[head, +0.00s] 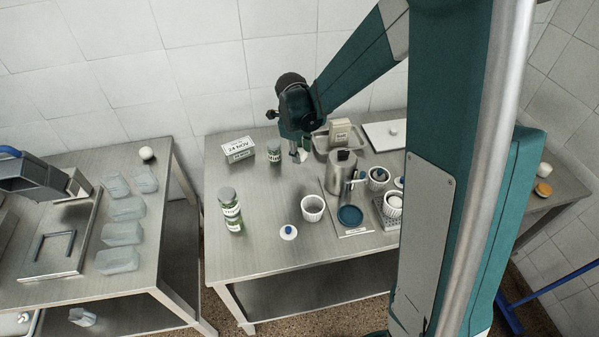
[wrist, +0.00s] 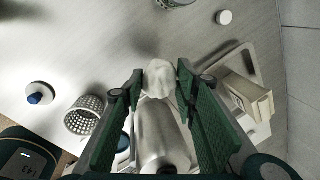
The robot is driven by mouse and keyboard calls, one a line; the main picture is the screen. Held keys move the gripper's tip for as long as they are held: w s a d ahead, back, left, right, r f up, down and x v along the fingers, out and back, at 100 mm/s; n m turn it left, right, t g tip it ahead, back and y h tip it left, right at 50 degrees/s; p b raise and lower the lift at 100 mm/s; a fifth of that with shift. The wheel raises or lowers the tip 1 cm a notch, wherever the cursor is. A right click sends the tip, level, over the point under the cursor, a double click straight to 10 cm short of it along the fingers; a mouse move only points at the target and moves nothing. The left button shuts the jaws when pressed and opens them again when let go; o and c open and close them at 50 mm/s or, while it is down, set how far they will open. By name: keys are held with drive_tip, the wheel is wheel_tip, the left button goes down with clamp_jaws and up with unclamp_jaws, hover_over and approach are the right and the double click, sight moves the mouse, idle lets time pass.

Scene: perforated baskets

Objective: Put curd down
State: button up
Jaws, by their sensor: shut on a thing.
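The curd is a white lump (wrist: 160,76), held between the two fingertips of my gripper (wrist: 160,84) in the wrist view. In the head view my gripper (head: 301,149) is shut on the curd (head: 304,156), at the back of the middle table, left of the metal jug (head: 341,171). I cannot tell whether the curd touches the tabletop. A white perforated basket (head: 313,207) stands open on the table towards the front. It also shows at the left in the wrist view (wrist: 84,117). More baskets (head: 378,179) stand right of the jug.
A white lid with a blue knob (head: 288,232) lies beside the basket. A metal tray (head: 353,137) with a carton marked "Salt" (head: 340,132), a green-labelled jar (head: 274,152) and a date sign (head: 239,148) stand at the back.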

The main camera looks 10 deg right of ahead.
drive_tip(key=shift+f, duration=2.55)
drive_tip(key=shift+f, duration=0.1)
drive_tip(key=shift+f, duration=2)
drive_tip(key=shift+f+b, duration=0.15)
drive_tip(key=shift+b, duration=0.3)
drive_tip(key=o, duration=0.9)
drive_tip(key=shift+r, duration=0.25)
drive_tip(key=shift+s+a+r+p, duration=0.2)
drive_tip(key=shift+s+r, duration=0.1)
drive_tip(key=shift+r, duration=1.65)
drive_tip(key=shift+s+a+r+p, duration=0.15)
drive_tip(key=shift+s+a+r, duration=0.15)
drive_tip(key=shift+r, duration=1.6)
drive_tip(key=shift+s+a+r+p, duration=0.2)
drive_tip(key=shift+s+r, duration=0.15)
drive_tip(key=shift+r, duration=1.6)
